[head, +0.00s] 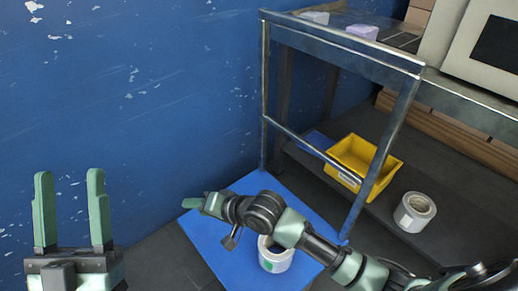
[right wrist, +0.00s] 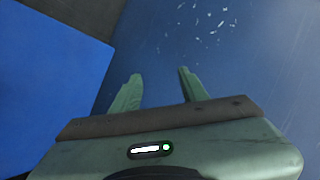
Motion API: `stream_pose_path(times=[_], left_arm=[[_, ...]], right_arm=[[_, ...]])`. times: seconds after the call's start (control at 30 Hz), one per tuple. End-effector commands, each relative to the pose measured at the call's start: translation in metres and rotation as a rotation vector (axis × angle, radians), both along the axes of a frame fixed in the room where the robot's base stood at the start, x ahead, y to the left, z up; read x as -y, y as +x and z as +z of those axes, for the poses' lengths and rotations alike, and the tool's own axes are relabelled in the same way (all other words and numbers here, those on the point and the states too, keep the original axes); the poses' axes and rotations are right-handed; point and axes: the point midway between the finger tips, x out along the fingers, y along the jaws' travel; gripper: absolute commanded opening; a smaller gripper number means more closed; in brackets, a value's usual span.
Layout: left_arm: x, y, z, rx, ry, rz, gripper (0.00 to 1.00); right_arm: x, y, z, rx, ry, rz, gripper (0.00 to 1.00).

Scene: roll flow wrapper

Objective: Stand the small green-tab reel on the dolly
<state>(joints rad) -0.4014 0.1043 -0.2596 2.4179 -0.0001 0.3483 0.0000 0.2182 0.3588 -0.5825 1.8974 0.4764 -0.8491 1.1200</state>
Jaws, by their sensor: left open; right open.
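A white reel with a green tab (head: 276,258) sits on a flat blue panel (head: 215,248) low by the blue wall. My right arm partly covers the reel. I cannot tell whether this panel is the dolly, and no other dolly shows clearly. My right gripper (head: 190,203) is past the reel, over the panel's left edge near the wall. In the right wrist view my right gripper (right wrist: 157,80) is open and empty, with blue panel at left. My left gripper (head: 70,185) is open and empty at the left, fingers up, far from the reel.
A metal-framed bench (head: 345,45) stands at the right. Its dark lower shelf holds a yellow bin (head: 352,158) and another white reel (head: 414,212). A bench leg rises by the panel's right side. The blue wall (head: 130,90) closes off the back left.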

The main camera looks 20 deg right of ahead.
Motion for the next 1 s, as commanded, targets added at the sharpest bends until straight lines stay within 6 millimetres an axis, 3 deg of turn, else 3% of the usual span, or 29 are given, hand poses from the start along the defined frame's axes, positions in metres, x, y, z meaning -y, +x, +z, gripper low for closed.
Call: stream_pose_path(times=[0.07,0.13,0.2,0.3,0.4,0.5,0.6,1.0], left_arm=[[0.0,0.0,0.0,0.001,0.0,0.0,0.56],[0.0,0.0,0.001,0.001,0.0,0.0,0.56],[0.0,0.0,0.001,0.002,-0.001,0.0,0.56],[0.0,0.0,0.001,0.002,-0.001,0.0,0.56],[0.0,0.0,0.001,0.002,-0.001,0.0,0.56],[0.0,0.0,0.001,0.003,-0.001,0.0,0.56],[0.0,0.0,0.001,0.003,0.0,-0.001,0.56],[0.0,0.0,0.001,0.003,-0.001,-0.001,0.56]], right_arm=[[-0.012,-0.008,0.057,0.316,0.039,0.03,0.44],[-0.003,-0.019,0.114,0.614,0.019,0.004,0.44],[0.017,-0.037,0.168,0.896,-0.045,-0.068,0.44],[0.055,-0.073,0.234,1.228,-0.194,-0.207,0.44],[0.085,-0.108,0.277,1.448,-0.35,-0.334,0.44],[0.102,-0.133,0.302,1.575,-0.466,-0.42,0.44],[0.11,-0.146,0.313,1.631,-0.526,-0.46,0.44],[0.11,-0.148,0.315,1.642,-0.534,-0.466,0.44]])
